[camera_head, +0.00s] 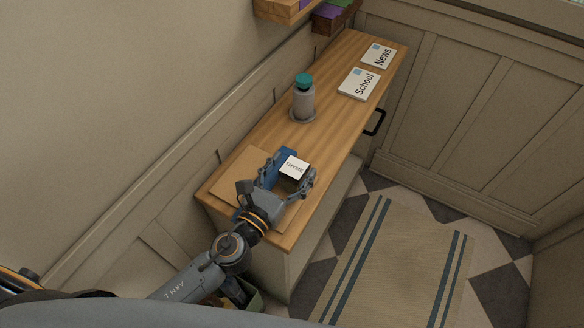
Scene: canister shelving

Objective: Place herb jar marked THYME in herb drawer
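The herb jar (295,167) has a white square top marked THYME and a dark body below it. It is over the near end of the wooden counter (332,125). My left gripper (289,171) reaches in from the lower left, with one finger on each side of the jar. Its fingers hide part of the jar's body, and I cannot tell whether they press on it or whether the jar touches the surface below. My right gripper is out of view. I cannot make out an open herb drawer.
A blue item (286,156) and a tan board (236,181) lie by the jar. A grey bottle with a teal cap (303,98) stands mid-counter. Cards marked School (358,84) and News (378,56) lie beyond. A black handle (375,122) sticks out at the front.

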